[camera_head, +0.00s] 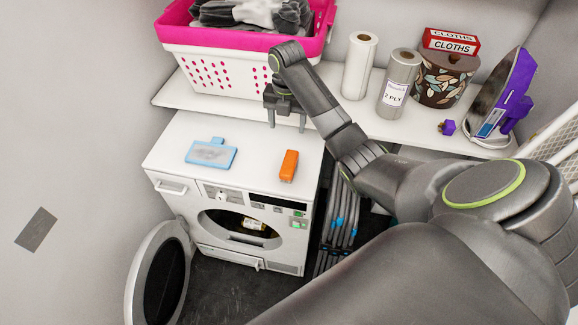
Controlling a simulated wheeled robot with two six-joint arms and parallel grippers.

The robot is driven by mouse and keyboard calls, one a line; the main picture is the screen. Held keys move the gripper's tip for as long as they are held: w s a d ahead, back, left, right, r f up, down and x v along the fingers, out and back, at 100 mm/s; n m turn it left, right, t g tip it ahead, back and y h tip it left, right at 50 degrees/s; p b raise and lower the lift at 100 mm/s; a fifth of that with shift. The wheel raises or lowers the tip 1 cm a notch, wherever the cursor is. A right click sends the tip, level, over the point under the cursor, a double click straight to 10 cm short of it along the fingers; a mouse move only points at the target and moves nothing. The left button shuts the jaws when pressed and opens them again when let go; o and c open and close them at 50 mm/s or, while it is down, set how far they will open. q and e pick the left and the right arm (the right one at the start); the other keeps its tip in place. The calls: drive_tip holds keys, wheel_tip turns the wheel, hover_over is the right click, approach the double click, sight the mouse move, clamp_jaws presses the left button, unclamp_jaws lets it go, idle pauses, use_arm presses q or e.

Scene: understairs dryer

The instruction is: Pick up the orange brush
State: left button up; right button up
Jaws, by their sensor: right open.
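The orange brush (289,166) lies on the white top of the dryer (250,160), near its front right edge. My right gripper (286,119) is above the back of the dryer top, up and slightly left of the brush in the picture. Its two fingers point down, apart, with nothing between them. It does not touch the brush. My left gripper is not in view.
A blue tray-like item (211,153) lies left of the brush on the dryer top. The shelf (330,100) behind holds a pink and white laundry basket (235,72), paper rolls (359,66), a bin and an iron. The dryer door (160,275) hangs open.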

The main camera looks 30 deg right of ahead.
drive_tip(key=b, duration=0.9)
hover_over(289, 162)
drive_tip(key=f, duration=0.9)
drive_tip(key=shift+w+a+f, duration=0.1)
drive_tip(key=shift+w+f, duration=0.2)
drive_tip(key=shift+f, duration=1.05)
drive_tip(key=shift+s+f, duration=0.1)
drive_tip(key=shift+f, duration=0.45)
drive_tip(key=f, duration=0.2)
drive_tip(key=f+p, duration=0.1)
drive_tip(key=shift+s+f, duration=0.25)
drive_tip(key=shift+f, duration=0.5)
drive_tip(key=shift+c, duration=0.2)
